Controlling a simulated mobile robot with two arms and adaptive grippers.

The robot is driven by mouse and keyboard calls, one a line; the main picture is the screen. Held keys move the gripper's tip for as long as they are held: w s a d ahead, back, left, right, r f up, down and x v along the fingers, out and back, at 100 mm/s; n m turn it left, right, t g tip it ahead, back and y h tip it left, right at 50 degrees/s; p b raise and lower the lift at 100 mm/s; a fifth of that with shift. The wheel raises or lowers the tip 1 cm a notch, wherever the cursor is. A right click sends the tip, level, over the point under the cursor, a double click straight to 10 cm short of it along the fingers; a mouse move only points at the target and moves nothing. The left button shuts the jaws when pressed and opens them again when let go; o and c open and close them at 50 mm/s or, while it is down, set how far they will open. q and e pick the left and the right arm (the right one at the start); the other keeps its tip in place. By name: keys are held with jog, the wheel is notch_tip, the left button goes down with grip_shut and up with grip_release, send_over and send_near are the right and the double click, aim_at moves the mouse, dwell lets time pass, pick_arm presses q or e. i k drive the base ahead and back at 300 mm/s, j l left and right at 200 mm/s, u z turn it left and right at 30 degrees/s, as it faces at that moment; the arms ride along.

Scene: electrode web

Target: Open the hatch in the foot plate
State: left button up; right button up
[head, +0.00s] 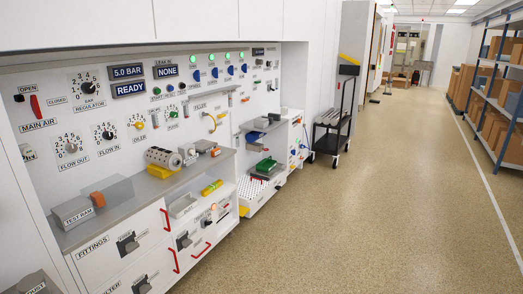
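I cannot make out a hatch or a foot plate for certain in the head view. The nearest low parts are the white drawer fronts (132,247) under the grey work shelf (135,187). They carry dark latches (128,243) and red handles (173,255), and all look shut. A white low ledge (257,199) juts out at the right end of the cabinet. The floor right at the cabinet's foot is partly cut off by the lower frame edge. Neither of my grippers is in view.
The wall panel (120,115) holds gauges, knobs and a red main air lever (36,107). A grey test ram block (73,212) sits on the shelf. A black cart (332,130) stands beyond the cabinet. Shelving (500,85) lines the right. The speckled floor (380,200) between is clear.

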aim_at(248, 188)
jog(key=i, duration=3.05)
